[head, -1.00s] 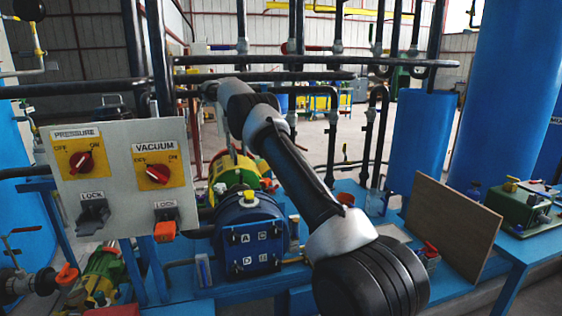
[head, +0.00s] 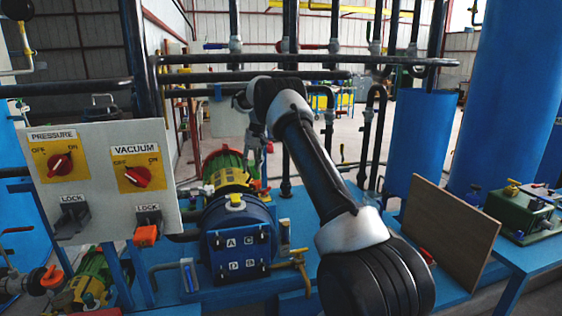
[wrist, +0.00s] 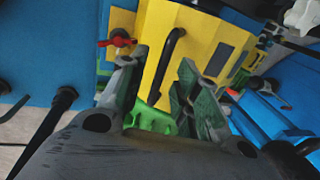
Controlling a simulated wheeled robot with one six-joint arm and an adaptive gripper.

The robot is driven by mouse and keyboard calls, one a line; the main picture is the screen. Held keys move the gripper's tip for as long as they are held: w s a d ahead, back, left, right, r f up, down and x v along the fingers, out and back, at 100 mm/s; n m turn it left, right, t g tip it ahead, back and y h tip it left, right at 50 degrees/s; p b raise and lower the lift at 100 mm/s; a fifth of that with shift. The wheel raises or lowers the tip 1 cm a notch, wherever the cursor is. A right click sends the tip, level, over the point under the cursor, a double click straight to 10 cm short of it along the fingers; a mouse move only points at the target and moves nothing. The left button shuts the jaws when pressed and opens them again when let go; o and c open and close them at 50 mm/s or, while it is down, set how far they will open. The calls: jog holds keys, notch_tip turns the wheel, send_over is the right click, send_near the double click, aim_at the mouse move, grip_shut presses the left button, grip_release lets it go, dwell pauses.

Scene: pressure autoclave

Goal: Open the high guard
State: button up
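My gripper (wrist: 163,72) shows in the wrist view with its two fingers apart and nothing held between them. Beyond the fingers is a yellow panel (wrist: 207,38) with a black bar handle (wrist: 168,62). A green part (wrist: 150,117) shows between the fingers. A red-handled valve (wrist: 119,38) is left of the fingers. I cannot tell which part is the high guard. In the head view my arm reaches up and away, and its far end is at the upper middle; the fingers are not clear there.
A grey control panel (head: 98,207) with PRESSURE and VACUUM red knobs stands at the left. A blue drum (head: 238,262) marked with letters sits on the blue bench. A brown board (head: 440,232) leans at the right. Black pipes (head: 300,60) cross behind my arm.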

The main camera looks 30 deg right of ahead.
notch_tip(320, 180, up, 6)
jog(key=d, duration=0.1)
jog(key=s+f, duration=0.5)
jog(key=s+a+r, duration=0.1)
jog(key=s+r, duration=0.2)
jog(key=s, duration=0.3)
jog(key=s+a+r+h, duration=0.1)
jog(key=s+r, duration=0.1)
jog(key=s, duration=0.4)
jog(key=s+a+r+n, duration=0.1)
jog(key=s+r, duration=0.2)
jog(key=s, duration=0.4)
jog(key=shift+a+r+g+h, duration=0.3)
jog(key=shift+r+g, duration=0.05)
jog(key=shift+g, duration=0.05)
jog(key=shift+f, duration=0.1)
